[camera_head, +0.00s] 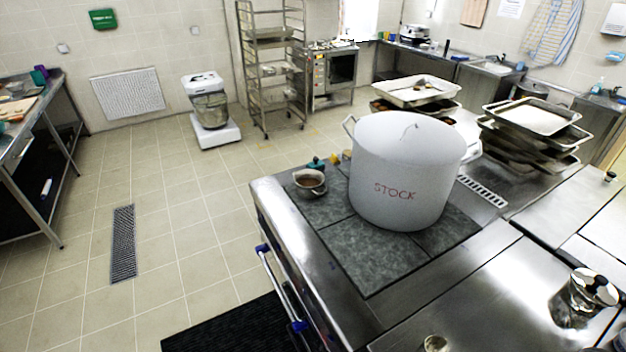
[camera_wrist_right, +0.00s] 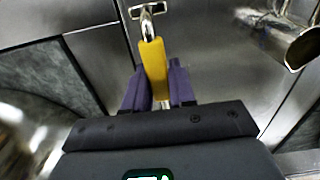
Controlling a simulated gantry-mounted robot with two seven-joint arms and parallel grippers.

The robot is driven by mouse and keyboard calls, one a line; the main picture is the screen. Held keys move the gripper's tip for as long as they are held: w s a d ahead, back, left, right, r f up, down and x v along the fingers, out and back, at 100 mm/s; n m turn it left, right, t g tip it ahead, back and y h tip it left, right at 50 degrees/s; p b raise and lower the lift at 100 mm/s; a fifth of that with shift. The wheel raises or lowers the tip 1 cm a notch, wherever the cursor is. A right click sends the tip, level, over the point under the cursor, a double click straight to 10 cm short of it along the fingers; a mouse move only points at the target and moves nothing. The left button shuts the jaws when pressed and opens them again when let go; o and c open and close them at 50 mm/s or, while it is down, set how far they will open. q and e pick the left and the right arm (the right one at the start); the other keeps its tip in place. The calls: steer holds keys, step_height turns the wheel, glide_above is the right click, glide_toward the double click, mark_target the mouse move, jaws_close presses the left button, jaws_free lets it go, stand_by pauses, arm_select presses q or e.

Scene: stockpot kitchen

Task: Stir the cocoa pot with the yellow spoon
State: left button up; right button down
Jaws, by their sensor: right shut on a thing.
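The yellow spoon (camera_wrist_right: 153,62) is in the right wrist view, its yellow handle between the two purple fingers of my right gripper (camera_wrist_right: 158,88). The gripper is shut on that handle. Bare metal runs from the handle to a loop-like end at the top of this view; the bowl of the spoon cannot be made out. A small pot of brown liquid, the cocoa pot (camera_head: 310,182), stands on the dark cooktop's far left corner in the head view. Neither gripper shows in the head view, and my left gripper is in no view.
A large white stockpot (camera_head: 405,175) marked STOCK stands right beside the cocoa pot. Teal (camera_head: 316,163) and yellow (camera_head: 335,158) items lie behind the cocoa pot. Stacked trays (camera_head: 530,118) stand at the back right. A shiny metal vessel (camera_head: 580,300) stands at the front right.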

steer(key=shift+w+a, duration=0.1)
steer(key=w+a+r+n, duration=0.3)
steer(key=w+a+n, duration=0.2)
steer(key=w+a, duration=0.4)
steer(key=w+a+r+n, duration=0.3)
steer(key=w+a+n, duration=0.2)
steer(key=w+a, duration=0.45)
steer(key=w+a+r+n, duration=0.2)
steer(key=w+a+r, duration=0.1)
steer(key=r, duration=0.3)
steer(key=s+r+p, duration=0.9)
steer(key=r+p, duration=0.1)
steer(key=p, duration=0.4)
